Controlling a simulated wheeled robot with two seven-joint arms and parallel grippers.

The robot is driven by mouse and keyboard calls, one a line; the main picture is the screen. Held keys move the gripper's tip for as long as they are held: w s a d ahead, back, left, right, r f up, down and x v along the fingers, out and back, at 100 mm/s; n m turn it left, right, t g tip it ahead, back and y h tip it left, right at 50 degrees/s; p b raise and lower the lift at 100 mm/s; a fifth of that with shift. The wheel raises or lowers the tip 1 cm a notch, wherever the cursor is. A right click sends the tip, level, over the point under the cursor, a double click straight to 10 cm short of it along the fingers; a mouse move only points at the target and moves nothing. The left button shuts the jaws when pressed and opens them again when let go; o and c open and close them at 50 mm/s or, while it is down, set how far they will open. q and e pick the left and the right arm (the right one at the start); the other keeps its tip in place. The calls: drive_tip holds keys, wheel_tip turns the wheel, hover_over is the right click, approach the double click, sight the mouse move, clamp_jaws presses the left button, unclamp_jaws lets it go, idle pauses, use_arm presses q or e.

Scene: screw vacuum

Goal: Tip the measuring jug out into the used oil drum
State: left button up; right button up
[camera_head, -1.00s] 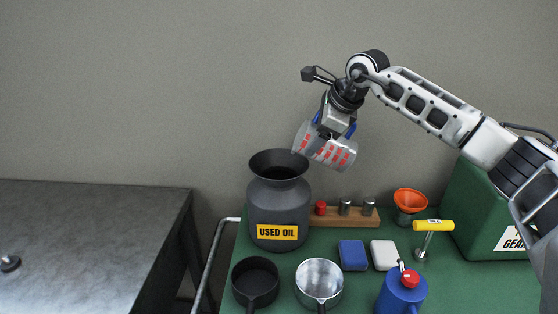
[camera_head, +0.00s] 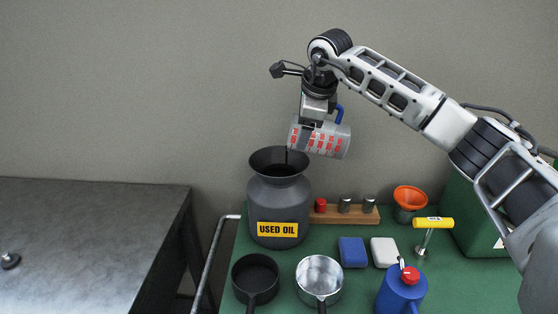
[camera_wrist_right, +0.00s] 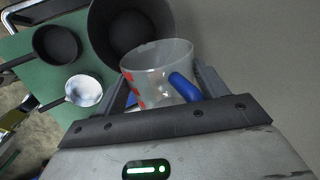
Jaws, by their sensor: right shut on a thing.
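The clear measuring jug (camera_head: 328,140) with red marks and a blue handle is tipped on its side above the used oil drum. The dark grey used oil drum (camera_head: 278,208) stands upright, with a wide flared mouth and a yellow label. My left gripper is not in view.
Right of the drum is a wooden block (camera_head: 345,215) with small weights. A black pan (camera_head: 255,278), a metal pan (camera_head: 319,278), a blue can (camera_head: 401,292), a yellow-handled tool (camera_head: 433,223) and an orange funnel (camera_head: 410,198) share the green bench. A grey table (camera_head: 90,235) is at left.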

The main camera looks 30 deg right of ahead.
drive_tip(key=shift+w+a+r, duration=0.1)
drive_tip(key=shift+w+a, duration=0.05)
drive_tip(key=shift+a, duration=0.1)
drive_tip(key=shift+w+a+f+g+h, duration=0.3)
drive_tip(key=shift+a+f+g+h, duration=0.2)
drive_tip(key=shift+h, duration=0.3)
idle(0.6)
drive_tip(key=shift+d, duration=0.15)
idle(1.5)
